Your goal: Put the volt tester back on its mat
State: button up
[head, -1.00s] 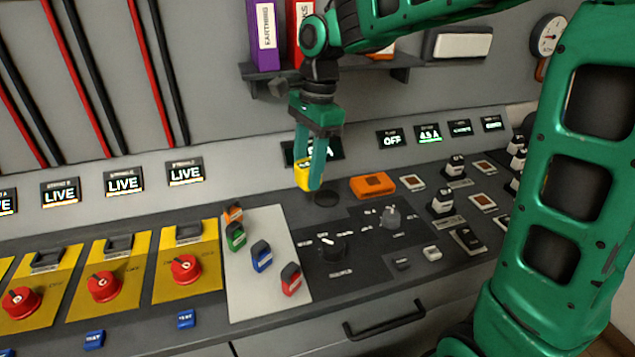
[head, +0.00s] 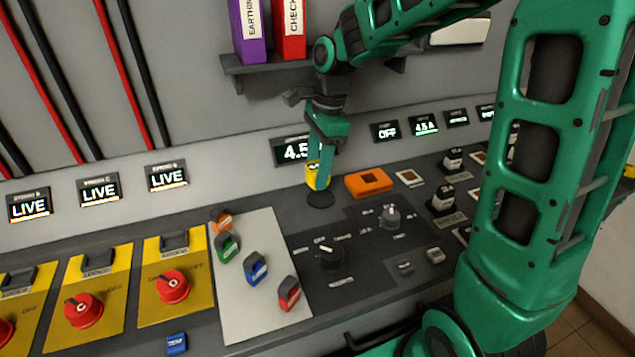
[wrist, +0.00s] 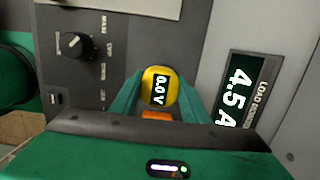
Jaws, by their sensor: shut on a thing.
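The volt tester (head: 311,178) is yellow. The mat (head: 320,199) is a small dark disc on the console top, left of an orange box. The tester is right over the mat in the head view, its lower end close to it. I cannot tell whether they touch. The mat is not clearly visible in the wrist view.
The orange box (head: 369,183) stands just right of the mat. A pale plate (head: 240,310) with several coloured handles is at left. The 4.5 A display (head: 294,150) is behind.

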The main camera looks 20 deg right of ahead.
jog(key=shift+w+d+f, duration=0.55)
jog(key=shift+d+f, duration=0.1)
jog(key=shift+d, duration=0.05)
jog(key=shift+f, duration=1.9)
jog(key=o, duration=0.9)
jog(key=shift+f, duration=0.1)
